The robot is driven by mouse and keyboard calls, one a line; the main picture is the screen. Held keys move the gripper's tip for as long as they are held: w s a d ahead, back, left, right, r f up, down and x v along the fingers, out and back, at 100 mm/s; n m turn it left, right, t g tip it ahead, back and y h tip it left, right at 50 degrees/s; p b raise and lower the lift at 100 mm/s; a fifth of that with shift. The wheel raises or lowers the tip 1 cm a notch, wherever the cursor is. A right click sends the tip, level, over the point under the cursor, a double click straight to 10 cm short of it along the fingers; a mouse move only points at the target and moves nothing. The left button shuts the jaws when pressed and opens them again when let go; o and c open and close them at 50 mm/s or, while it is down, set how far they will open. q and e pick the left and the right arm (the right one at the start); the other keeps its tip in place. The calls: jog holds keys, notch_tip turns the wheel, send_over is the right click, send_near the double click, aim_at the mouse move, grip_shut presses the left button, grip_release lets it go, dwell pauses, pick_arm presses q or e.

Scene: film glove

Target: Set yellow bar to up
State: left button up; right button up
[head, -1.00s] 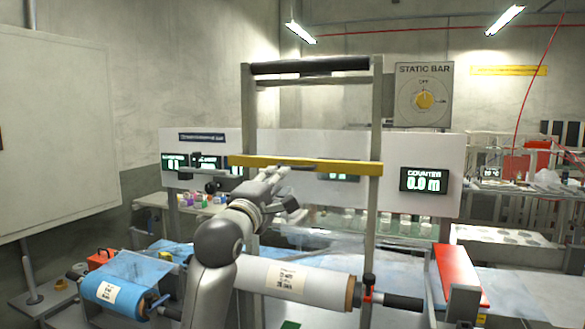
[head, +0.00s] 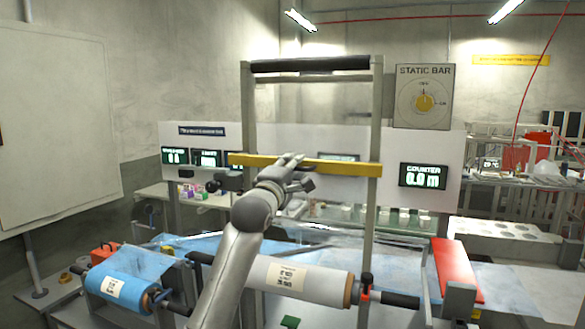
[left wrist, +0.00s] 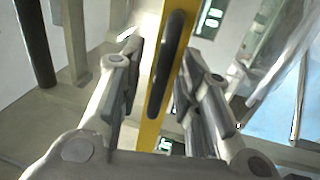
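The yellow bar (head: 345,166) lies level across the upright grey frame, about midway up. It also shows in the left wrist view (left wrist: 153,130), with a dark handle (left wrist: 168,62) on it. My left gripper (head: 296,160) is at the middle of the bar, in front of it. In the left wrist view its two fingers (left wrist: 158,75) stand apart, one on each side of the handle and bar. A gap shows on the left of the handle; the right finger is very close to it, and I cannot tell whether they touch. My right gripper is not in view.
The frame's black top roller (head: 310,64) is above the bar. A white film roll (head: 305,281) and a blue roll (head: 122,288) are below. A static bar dial panel (head: 424,96) is at the upper right, and a counter display (head: 423,176) is right of the frame.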

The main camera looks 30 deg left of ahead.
pick_arm(q)
grip_shut()
notch_tip(320, 180, up, 10)
jog(key=p, duration=0.7)
jog(key=shift+r, duration=0.2)
jog(key=shift+s+r, duration=0.1)
jog(key=shift+r, duration=0.15)
grip_release()
jog(key=shift+f, duration=0.1)
